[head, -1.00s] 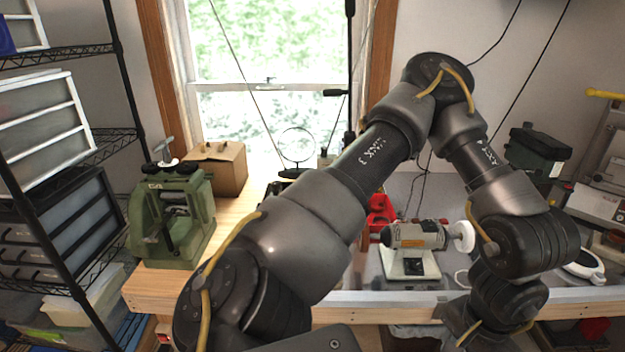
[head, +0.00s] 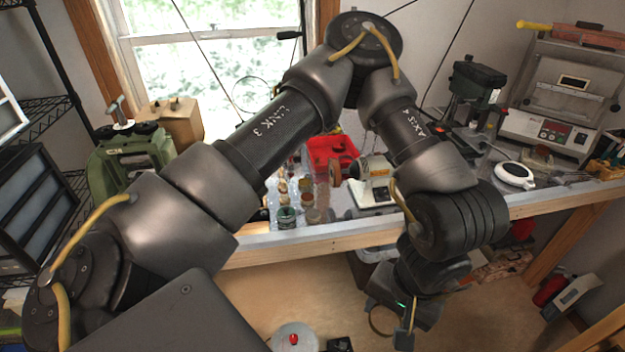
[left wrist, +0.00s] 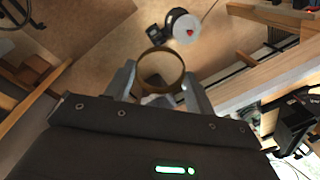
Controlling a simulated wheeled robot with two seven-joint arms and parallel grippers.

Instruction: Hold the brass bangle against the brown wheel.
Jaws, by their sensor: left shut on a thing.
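The brass bangle (left wrist: 159,51) is a thin ring between the fingers of my left gripper (left wrist: 160,78) in the left wrist view. The gripper is shut on it. In the head view the bangle (head: 372,322) shows as a partial ring beside my left gripper (head: 393,330), below the bench's front edge and over the floor. The brown wheel (head: 335,172) is on the left end of a small bench polisher (head: 371,180) at the back of the bench. The bangle is well apart from it. My left arm hides the polisher's right end. My right gripper is out of view.
The bench's front rail (head: 300,240) lies between the bangle and the polisher. A red bin (head: 325,150) and several jars (head: 287,217) stand near the wheel. A green machine (head: 135,150) is at left. A white disc with a red knob (head: 292,336) is low down.

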